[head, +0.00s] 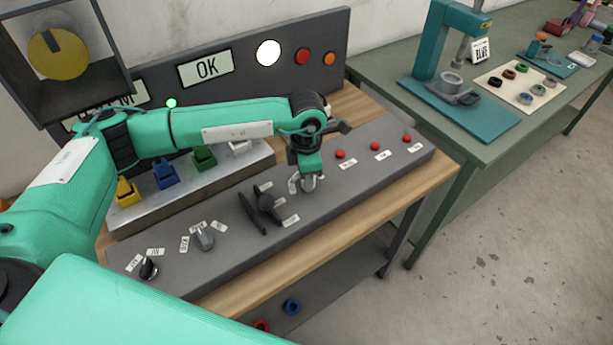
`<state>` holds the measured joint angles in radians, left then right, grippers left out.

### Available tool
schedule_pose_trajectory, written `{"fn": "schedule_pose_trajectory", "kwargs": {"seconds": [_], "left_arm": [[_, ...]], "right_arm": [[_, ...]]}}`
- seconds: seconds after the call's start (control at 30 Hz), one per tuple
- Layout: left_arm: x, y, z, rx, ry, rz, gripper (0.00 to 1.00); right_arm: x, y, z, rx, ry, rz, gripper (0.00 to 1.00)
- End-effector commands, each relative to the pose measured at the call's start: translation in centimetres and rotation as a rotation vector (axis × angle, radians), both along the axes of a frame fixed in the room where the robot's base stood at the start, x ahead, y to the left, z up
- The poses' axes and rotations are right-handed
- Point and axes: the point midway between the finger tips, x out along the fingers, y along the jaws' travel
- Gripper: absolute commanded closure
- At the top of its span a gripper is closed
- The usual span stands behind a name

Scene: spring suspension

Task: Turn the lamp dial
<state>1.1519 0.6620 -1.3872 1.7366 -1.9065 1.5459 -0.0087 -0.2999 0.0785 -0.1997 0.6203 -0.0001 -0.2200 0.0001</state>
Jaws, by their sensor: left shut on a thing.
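My left gripper (308,176) points down at the grey sloped console (350,175), to the right of its middle. It is shut on a grey knob, which it mostly hides; small labels lie beside it, too small to read. A smaller grey dial (205,239) and a black dial (149,268) are farther left on the same console. I cannot read which label marks the lamp dial. My right gripper is not in view.
Red buttons (380,153) line the console's right end. Yellow (126,192), blue and green switches stand behind it. A green table (420,60) stands at the right.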

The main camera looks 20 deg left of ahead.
Motion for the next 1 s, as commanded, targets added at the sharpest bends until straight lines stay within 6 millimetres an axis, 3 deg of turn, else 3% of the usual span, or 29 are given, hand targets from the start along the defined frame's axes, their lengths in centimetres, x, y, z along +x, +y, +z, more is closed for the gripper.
{"fn": "schedule_pose_trajectory", "kwargs": {"seconds": [0.23, 0.27, 0.33, 0.37, 0.73, 0.87, 1.0], "left_arm": [[0.1, 0.0, 0.2, -0.001, -0.003, 0.002, 0.89], [0.1, 0.0, 0.2, -0.001, -0.003, 0.002, 0.61], [0.1, 0.0, 0.1, 0.0, -0.002, 0.002, 0.47], [0.1, 0.0, 0.1, 0.0, -0.002, 0.002, 0.45], [0.1, 0.0, 0.6, -0.001, -0.002, 0.002, 0.45], [0.1, 0.0, 2.5, -0.001, -0.005, 0.001, 0.45], [0.1, 0.0, 5.7, -0.001, -0.006, 0.0, 0.45]], "right_arm": [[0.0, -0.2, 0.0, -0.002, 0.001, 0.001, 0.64], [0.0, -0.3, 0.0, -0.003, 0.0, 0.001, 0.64], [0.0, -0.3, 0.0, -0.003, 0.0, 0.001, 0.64], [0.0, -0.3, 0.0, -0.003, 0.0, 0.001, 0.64], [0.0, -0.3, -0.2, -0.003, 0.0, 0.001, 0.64], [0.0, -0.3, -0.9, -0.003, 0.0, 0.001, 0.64], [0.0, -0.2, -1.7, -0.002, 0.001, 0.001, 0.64]]}}
